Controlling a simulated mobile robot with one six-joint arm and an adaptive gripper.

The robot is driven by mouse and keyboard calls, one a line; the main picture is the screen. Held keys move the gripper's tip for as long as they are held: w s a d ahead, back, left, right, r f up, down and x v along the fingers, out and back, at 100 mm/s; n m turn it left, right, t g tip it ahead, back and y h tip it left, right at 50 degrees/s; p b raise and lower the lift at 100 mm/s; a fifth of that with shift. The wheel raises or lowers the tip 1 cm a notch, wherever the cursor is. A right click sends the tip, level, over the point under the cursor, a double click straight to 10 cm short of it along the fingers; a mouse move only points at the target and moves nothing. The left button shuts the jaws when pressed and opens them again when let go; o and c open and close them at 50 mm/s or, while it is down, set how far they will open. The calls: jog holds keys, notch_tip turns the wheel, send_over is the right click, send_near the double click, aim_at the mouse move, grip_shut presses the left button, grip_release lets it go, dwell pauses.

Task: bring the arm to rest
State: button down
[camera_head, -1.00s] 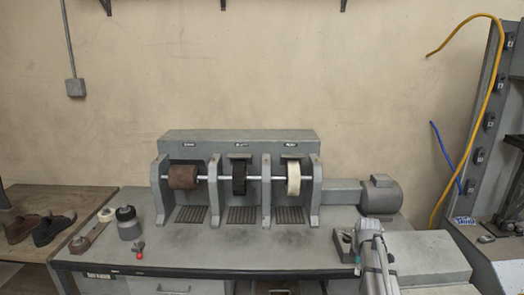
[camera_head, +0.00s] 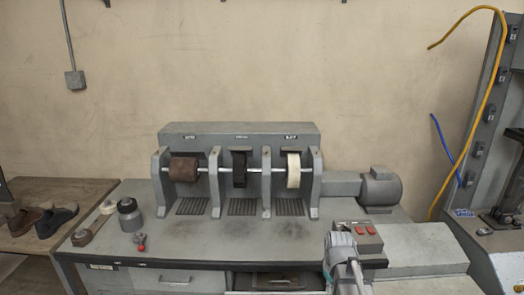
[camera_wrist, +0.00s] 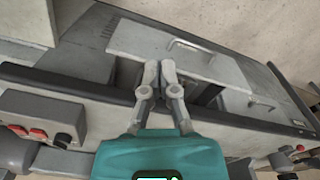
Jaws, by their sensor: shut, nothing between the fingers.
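My gripper (camera_wrist: 159,68) shows in the wrist view with its two grey fingers together and nothing between them. It is in front of the bench's dark front edge, with drawer fronts and handles (camera_wrist: 190,46) beyond the fingertips. In the head view my arm (camera_head: 346,262) stands at the lower right, in front of the bench; the fingertips cannot be made out there.
The grey bench (camera_head: 200,245) carries a three-wheel finishing machine (camera_head: 240,135) with a motor (camera_head: 380,188). A control box with red buttons (camera_head: 366,229) sits close behind my arm. A drawer (camera_head: 275,283) appears slightly open.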

jog(key=s+a+m, duration=0.4)
jog(key=s, duration=0.3)
jog(key=shift+a+r+m, duration=0.3)
jog(key=shift+a, duration=0.05)
jog(key=shift+w+f, duration=0.15)
dwell(1.1)
